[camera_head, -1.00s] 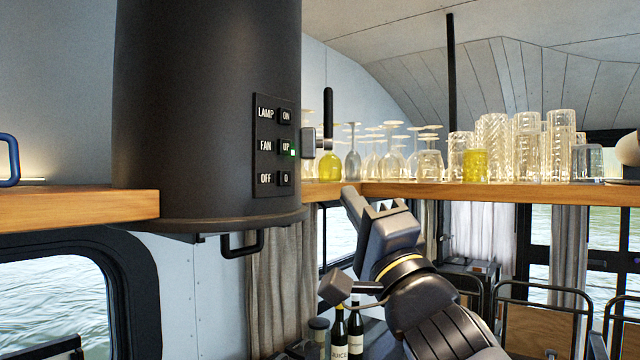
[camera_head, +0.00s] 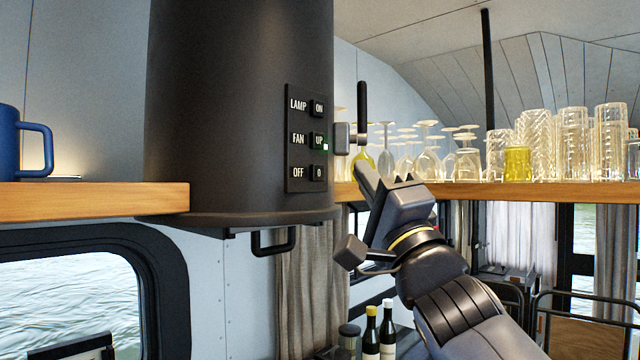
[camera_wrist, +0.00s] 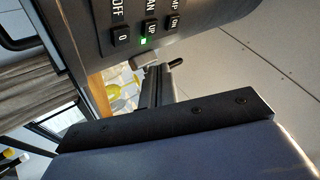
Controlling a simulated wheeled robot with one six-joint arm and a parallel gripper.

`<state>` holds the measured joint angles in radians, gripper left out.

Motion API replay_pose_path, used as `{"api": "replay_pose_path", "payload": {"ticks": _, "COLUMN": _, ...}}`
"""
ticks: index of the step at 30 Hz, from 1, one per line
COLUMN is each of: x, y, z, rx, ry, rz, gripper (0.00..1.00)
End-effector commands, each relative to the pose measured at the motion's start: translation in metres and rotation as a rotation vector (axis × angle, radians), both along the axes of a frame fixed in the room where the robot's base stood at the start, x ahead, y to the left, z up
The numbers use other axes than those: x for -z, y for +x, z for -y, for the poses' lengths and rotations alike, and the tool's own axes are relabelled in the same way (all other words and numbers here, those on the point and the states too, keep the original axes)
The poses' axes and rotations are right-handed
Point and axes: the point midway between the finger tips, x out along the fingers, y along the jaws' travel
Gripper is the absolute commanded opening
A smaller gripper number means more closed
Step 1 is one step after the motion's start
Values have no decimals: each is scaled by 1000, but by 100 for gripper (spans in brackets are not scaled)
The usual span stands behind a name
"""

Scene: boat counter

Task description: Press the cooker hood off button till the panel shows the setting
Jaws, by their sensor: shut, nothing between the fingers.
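The dark cylindrical cooker hood (camera_head: 220,120) carries a black button panel (camera_head: 301,187) marked LAMP, FAN and OFF. The off button (camera_head: 319,173), marked 0, is the lowest; it also shows in the wrist view (camera_wrist: 122,36). A small green light (camera_head: 325,147) glows beside the UP button (camera_head: 319,140); the light also shows in the wrist view (camera_wrist: 143,41). My gripper (camera_head: 364,172) is shut and empty, to the right of the off button and apart from it in the picture. In the wrist view, my gripper (camera_wrist: 160,82) points up towards the panel.
A wooden shelf (camera_head: 90,202) runs behind the hood, with a blue mug (camera_head: 20,145) at the left and several glasses (camera_head: 575,145) at the right. A black handle (camera_head: 273,243) hangs under the hood. Bottles (camera_head: 388,335) stand below. A dark upright bar (camera_head: 361,112) is right of the panel.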

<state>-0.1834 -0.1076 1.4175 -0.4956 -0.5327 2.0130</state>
Motion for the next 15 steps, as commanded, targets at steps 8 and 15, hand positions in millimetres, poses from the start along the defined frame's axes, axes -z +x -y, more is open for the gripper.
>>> {"api": "replay_pose_path", "payload": {"ticks": 8, "x": 1, "y": 22, "z": -29, "rx": -2, "ry": 1, "rz": -1, "gripper": 0}}
{"api": "replay_pose_path", "payload": {"ticks": 15, "x": 0, "y": 30, "z": -38, "rx": 0, "ry": 0, "rz": -1, "gripper": 0}}
